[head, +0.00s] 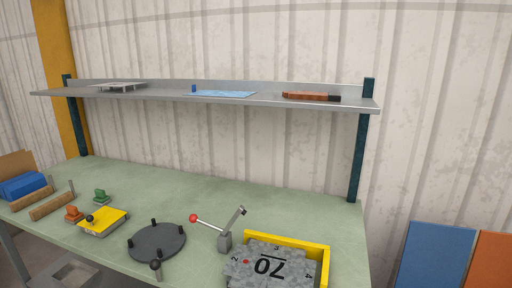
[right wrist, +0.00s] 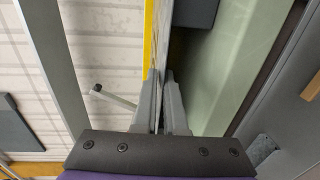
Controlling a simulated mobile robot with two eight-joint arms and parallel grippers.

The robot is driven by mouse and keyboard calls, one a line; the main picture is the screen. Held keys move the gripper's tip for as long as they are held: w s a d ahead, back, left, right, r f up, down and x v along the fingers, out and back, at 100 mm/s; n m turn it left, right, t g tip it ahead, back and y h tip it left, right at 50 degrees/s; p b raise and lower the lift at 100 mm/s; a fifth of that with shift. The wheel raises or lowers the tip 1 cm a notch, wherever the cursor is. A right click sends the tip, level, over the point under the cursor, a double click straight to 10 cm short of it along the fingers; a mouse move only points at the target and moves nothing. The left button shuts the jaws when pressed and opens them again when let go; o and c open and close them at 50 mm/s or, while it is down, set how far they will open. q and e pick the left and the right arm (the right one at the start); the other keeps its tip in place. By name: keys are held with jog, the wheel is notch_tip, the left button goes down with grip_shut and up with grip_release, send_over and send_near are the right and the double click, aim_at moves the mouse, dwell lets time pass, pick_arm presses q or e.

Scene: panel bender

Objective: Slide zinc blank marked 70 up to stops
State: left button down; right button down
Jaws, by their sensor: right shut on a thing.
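The zinc blank (head: 254,275) is a mottled grey sheet with a black 70 that reads upside down in the head view. It lies at the front right of the green bench, its near edge cut off by the frame. Yellow stops (head: 296,243) form a corner behind it and on its right; I cannot tell whether it touches them. In the right wrist view my right gripper (right wrist: 162,100) is shut on a thin pale sheet edge, seemingly the blank (right wrist: 164,40), beside a yellow strip (right wrist: 150,40). My left gripper is not in view.
A lever clamp with a red knob (head: 193,218) stands left of the blank. Further left are a dark round plate with pegs (head: 157,243) and a yellow block (head: 103,221). A shelf (head: 240,97) spans the back above the bench (head: 190,190). The bench's back strip is clear.

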jog(key=shift+s+d+f, duration=0.15)
jog(key=shift+s+d, duration=0.05)
jog(key=shift+d, duration=0.55)
jog(key=c, duration=0.9)
grip_release()
jog(key=shift+w+d, duration=0.1)
jog(key=shift+a, duration=0.2)
